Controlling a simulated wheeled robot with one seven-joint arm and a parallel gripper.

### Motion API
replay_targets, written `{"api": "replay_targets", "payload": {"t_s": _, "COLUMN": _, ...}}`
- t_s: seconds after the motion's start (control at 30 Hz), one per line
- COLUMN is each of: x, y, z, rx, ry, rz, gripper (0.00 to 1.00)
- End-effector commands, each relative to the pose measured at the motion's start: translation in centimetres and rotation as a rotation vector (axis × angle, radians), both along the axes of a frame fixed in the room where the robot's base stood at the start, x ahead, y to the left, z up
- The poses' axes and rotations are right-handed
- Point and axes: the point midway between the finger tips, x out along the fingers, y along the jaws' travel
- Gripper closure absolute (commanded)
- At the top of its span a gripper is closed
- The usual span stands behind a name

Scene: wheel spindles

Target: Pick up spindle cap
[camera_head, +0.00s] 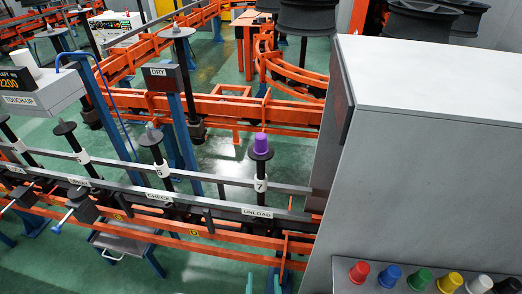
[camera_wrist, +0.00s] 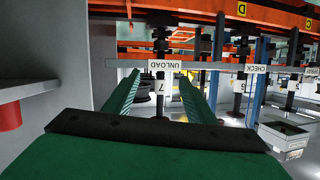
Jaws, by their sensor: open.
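A purple spindle cap (camera_head: 261,142) sits upright on top of the black spindle marked 7 (camera_head: 260,184), by the UNLOAD sign (camera_head: 257,212) in the head view. My gripper (camera_head: 264,284) shows only as two green fingertips at the bottom edge there, nearer than the spindle and apart from it. In the wrist view my gripper (camera_wrist: 160,76) is open and empty. The upside-down UNLOAD sign (camera_wrist: 164,65) and the 7 label (camera_wrist: 160,87) appear beyond and between its fingers. I cannot make out the purple cap in the wrist view.
A large grey cabinet (camera_head: 430,150) stands close on the right. Its front ledge (camera_head: 345,272) holds several caps, including red (camera_head: 359,272), blue (camera_head: 390,276) and green (camera_head: 420,280). Orange rails (camera_head: 190,236) and a grey bar cross below the spindles. Other spindles stand left.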

Motion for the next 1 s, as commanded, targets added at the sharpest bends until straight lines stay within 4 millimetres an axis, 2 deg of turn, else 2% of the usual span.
{"api": "replay_targets", "payload": {"t_s": 0.03, "x": 2.0, "y": 0.0, "z": 0.8, "rx": 0.007, "ry": -0.008, "rz": 0.006, "gripper": 0.49}}
{"api": "replay_targets", "payload": {"t_s": 0.1, "x": 4.3, "y": 0.1, "z": 1.6, "rx": 0.017, "ry": -0.004, "rz": 0.021, "gripper": 0.49}}
{"api": "replay_targets", "payload": {"t_s": 0.27, "x": 9.2, "y": 0.2, "z": 3.9, "rx": 0.033, "ry": 0.006, "rz": 0.055, "gripper": 0.49}}
{"api": "replay_targets", "payload": {"t_s": 0.5, "x": 15.8, "y": -0.1, "z": 9.1, "rx": 0.035, "ry": 0.019, "rz": 0.116, "gripper": 0.49}}
{"api": "replay_targets", "payload": {"t_s": 0.67, "x": 19.3, "y": -0.4, "z": 13.5, "rx": 0.022, "ry": 0.028, "rz": 0.162, "gripper": 0.49}}
{"api": "replay_targets", "payload": {"t_s": 0.8, "x": 21.8, "y": -0.8, "z": 17.9, "rx": -0.003, "ry": 0.037, "rz": 0.205, "gripper": 0.49}}
{"api": "replay_targets", "payload": {"t_s": 1.0, "x": 24.0, "y": -1.3, "z": 24.3, "rx": -0.055, "ry": 0.054, "rz": 0.264, "gripper": 0.49}}
